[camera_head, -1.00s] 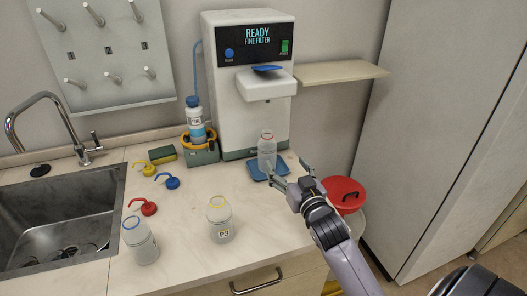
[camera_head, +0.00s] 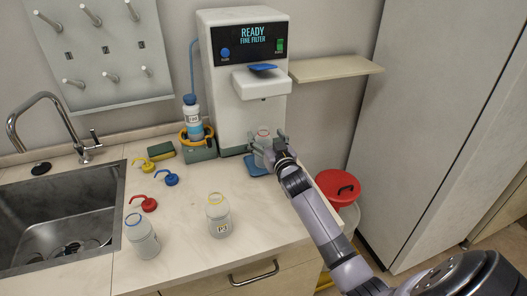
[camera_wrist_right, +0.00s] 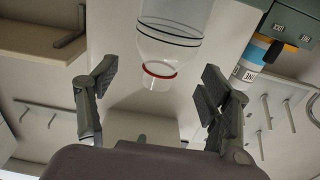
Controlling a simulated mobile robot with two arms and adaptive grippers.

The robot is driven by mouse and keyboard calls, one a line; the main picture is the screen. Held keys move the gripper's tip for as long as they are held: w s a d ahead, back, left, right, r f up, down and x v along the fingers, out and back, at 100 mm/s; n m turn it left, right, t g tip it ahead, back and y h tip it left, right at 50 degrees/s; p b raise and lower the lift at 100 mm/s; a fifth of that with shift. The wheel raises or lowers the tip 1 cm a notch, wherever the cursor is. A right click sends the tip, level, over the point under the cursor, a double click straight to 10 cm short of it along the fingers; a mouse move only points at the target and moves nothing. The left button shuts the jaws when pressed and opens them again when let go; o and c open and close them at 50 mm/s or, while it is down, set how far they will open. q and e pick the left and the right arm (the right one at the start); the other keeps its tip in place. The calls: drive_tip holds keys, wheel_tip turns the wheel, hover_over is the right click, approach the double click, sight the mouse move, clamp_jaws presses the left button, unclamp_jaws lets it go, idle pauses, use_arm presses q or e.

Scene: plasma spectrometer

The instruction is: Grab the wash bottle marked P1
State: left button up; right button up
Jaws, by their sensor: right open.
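A clear bottle with a red neck ring (camera_head: 263,133) stands upright on the blue pad (camera_head: 253,167) under the dispenser. No P1 mark is readable on it. My right gripper (camera_head: 268,149) is at this bottle, with its fingers open around the bottle's sides and partly hiding it. The right wrist view shows the bottle (camera_wrist_right: 172,35) between the spread fingers (camera_wrist_right: 155,88), with no clear contact. A yellow-ringed bottle (camera_head: 219,218) carries a label that seems to start with P. A blue-ringed bottle (camera_head: 143,240) stands left of it. My left gripper is not in view.
The white dispenser (camera_head: 225,90) reads "READY FINE FILTER". A labelled bottle (camera_head: 193,122) sits in a holder beside it. Yellow, blue and red nozzle caps (camera_head: 149,204) lie near the sink (camera_head: 60,220). A red-lidded bin (camera_head: 337,186) stands right of the counter.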

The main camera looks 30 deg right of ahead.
drive_tip(key=shift+x, duration=1.45)
drive_tip(key=shift+c, duration=0.3)
clamp_jaws()
